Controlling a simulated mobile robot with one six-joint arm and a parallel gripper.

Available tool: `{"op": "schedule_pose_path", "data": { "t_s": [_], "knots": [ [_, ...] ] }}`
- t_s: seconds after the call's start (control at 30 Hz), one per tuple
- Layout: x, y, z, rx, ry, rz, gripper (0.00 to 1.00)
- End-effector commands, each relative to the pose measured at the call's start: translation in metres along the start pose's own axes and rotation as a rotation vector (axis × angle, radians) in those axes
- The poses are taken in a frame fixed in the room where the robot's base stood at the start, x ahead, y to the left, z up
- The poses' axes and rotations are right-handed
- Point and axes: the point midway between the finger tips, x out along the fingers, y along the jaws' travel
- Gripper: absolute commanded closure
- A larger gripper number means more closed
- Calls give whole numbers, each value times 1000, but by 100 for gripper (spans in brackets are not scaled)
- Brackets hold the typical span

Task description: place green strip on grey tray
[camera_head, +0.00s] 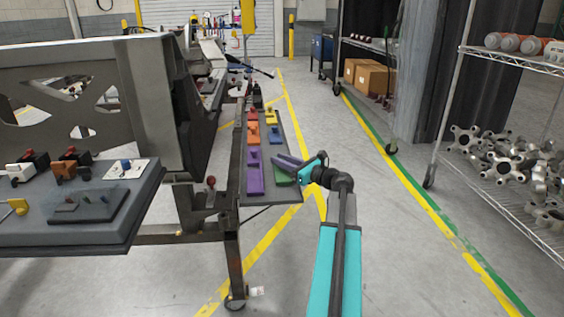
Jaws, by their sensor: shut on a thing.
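A green strip (284,178) is at the right front part of a long grey tray (284,127). My gripper (284,165) reaches in from the right at the strip and is shut on it. The fingers partly hide the strip. Whether the strip touches the tray surface or is held just above it, I cannot tell. A purple block (255,174) is on the tray to the left of the strip. Orange, blue and yellow pieces lie farther back on the tray.
A large grey fixture frame (150,100) stands left of the tray. A dark bench (45,230) at the front left bears clamps and a flat plate (88,206). A wire shelf (520,195) with metal parts stands at right. The floor between is clear.

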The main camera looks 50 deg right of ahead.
Motion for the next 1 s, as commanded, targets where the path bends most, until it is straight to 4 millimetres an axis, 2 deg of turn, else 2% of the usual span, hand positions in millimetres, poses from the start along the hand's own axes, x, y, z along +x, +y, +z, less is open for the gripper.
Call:
{"op": "schedule_pose_path", "data": {
  "t_s": [0.13,0.17,0.27,0.7,1.0],
  "knots": [
    [0,0,-3,0,-1,0,100],
    [0,0,-2,0,0,0,75],
    [0,0,-2,0,0,0,60],
    [0,0,1,0,0,0,60],
    [-33,0,2,2,0,-3,60]
  ]
}}
